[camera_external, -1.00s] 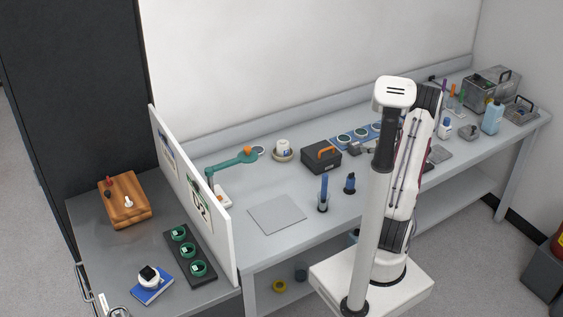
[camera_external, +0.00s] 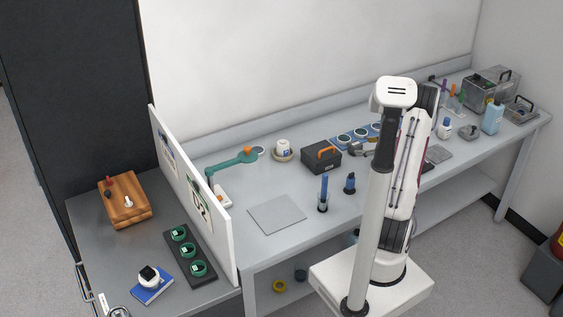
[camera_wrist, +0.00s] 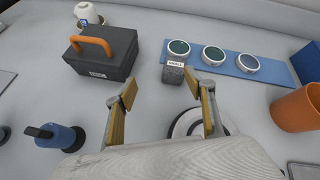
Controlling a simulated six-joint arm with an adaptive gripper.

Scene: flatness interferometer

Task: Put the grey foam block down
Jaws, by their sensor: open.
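A small dark grey block with a white label (camera_wrist: 173,73), which I take for the grey foam block, rests on the bench in the wrist view. It sits by the left end of a blue strip, ahead of my fingertips and roughly between them. My gripper (camera_wrist: 166,94) is open with nothing between its fingers. The label is too small to read.
A black box with an orange handle (camera_wrist: 103,50) stands left of my gripper. The blue strip (camera_wrist: 276,76) carries three round discs. A white ring-shaped item (camera_wrist: 184,126) lies beneath the right finger. An orange cup (camera_wrist: 298,108) is at right, and a blue-handled tool (camera_wrist: 55,136) at lower left.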

